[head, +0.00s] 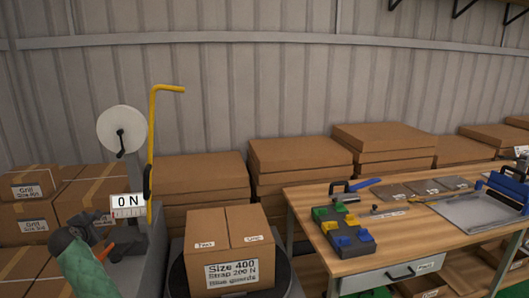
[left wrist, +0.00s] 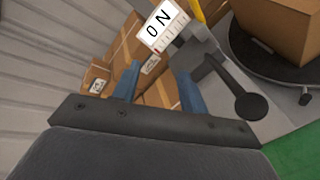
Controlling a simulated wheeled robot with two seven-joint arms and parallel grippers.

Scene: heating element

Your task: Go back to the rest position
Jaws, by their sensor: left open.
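My left arm comes in at the lower left of the head view, with a green sleeve-like link. Its left gripper (head: 92,228) is beside the strapping stand with the "0 N" gauge (head: 127,206). In the left wrist view the left gripper (left wrist: 160,88) shows two blue fingers spread apart with nothing between them. The gauge (left wrist: 160,25) is just beyond the fingers, and a black-knobbed lever (left wrist: 245,100) is to their right. I cannot tell whether the gripper touches the stand. My right gripper is in neither view.
A closed box labelled "Size 400" (head: 230,250) sits on a dark round turntable (head: 282,278). A yellow handle (head: 152,140) and a white reel (head: 121,130) rise above the stand. A wooden bench (head: 400,240) with tools stands right. Stacked cartons (head: 200,167) line the wall.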

